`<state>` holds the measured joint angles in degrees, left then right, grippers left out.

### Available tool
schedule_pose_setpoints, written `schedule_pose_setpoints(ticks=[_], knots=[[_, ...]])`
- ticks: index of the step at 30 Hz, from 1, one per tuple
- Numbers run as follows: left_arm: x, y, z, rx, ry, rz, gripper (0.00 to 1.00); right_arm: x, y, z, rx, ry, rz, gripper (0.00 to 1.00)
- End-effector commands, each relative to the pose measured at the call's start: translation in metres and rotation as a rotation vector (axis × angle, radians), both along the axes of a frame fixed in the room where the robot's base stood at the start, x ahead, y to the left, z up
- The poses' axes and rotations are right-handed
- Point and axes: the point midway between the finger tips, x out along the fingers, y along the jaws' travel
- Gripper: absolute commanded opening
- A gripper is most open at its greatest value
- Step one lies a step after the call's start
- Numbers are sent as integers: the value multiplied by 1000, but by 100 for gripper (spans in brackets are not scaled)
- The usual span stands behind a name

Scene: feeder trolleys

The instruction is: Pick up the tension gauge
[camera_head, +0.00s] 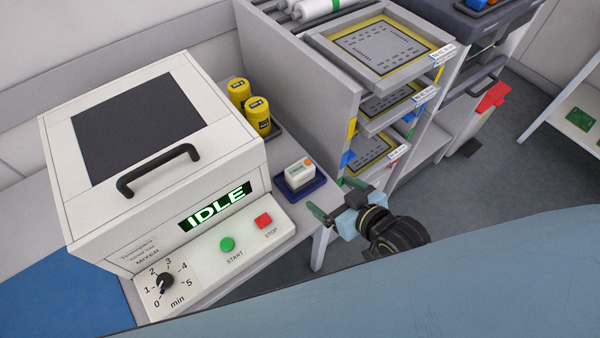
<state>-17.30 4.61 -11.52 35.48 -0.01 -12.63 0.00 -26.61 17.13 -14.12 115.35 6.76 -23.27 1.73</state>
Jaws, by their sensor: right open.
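The tension gauge (297,173) appears to be the small white box with a grey display and an orange knob. It sits on a dark blue tray (311,187) between the mixer and the rack. My right gripper (337,197) is to the right of the tray and a little nearer. Its two green fingers are apart, with nothing seen between them, and they are clear of the gauge. My left gripper is not in view.
The white mixer (215,143) with its black handle and IDLE display stands left of the gauge. Two yellow jars (257,115) stand behind it. A grey rack (310,90) with framed stencils rises behind the gripper. Open floor (500,170) lies to the right.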

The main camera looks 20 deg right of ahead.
Motion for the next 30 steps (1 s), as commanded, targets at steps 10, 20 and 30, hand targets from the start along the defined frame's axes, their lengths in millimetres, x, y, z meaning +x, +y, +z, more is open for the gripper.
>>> schedule_pose_setpoints(ticks=[10, 20, 30], knots=[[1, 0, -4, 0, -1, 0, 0, 28, 8, -7, 37, -96, 15, 91], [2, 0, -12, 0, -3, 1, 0, 74, 25, -29, 36, -93, 15, 91], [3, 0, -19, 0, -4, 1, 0, 101, 37, -46, 36, -92, 15, 91]])
